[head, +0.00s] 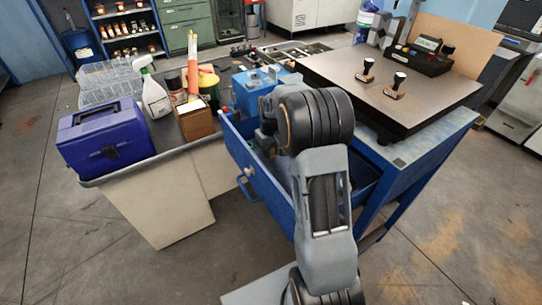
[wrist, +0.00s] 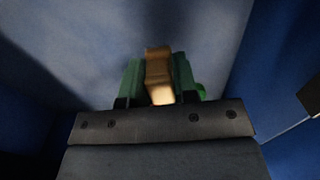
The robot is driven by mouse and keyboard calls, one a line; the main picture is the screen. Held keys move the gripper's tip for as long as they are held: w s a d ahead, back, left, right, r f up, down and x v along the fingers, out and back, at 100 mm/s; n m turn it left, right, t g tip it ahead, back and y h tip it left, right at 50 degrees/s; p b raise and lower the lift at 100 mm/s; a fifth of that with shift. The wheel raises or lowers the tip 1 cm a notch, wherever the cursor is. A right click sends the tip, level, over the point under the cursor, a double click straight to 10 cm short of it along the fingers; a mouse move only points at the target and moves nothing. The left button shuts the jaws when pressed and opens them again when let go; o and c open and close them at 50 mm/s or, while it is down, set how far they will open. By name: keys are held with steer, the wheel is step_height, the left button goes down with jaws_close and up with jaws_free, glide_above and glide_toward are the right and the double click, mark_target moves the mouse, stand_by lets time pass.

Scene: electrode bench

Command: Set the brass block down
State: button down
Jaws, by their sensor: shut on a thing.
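In the wrist view the brass block (wrist: 158,72) sits between the two green fingers of my gripper (wrist: 159,82). My gripper is shut on it. A pale flat surface lies beyond the block, with blue walls at both sides. I cannot tell whether the block touches that surface. In the head view my arm reaches over the open blue drawer (head: 270,190) and hides my gripper and the block.
The drawer stands out from under a bench with a grey plate (head: 430,95) bearing two black-handled stamps (head: 395,87).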

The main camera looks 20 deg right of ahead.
steer(key=shift+f, duration=1.25)
steer(key=shift+f, duration=0.1)
steer(key=shift+f, duration=0.1)
steer(key=c, duration=0.9)
jaws_free()
step_height(320, 180, up, 12)
steer(key=shift+r+p, duration=0.25)
steer(key=shift+p, duration=0.3)
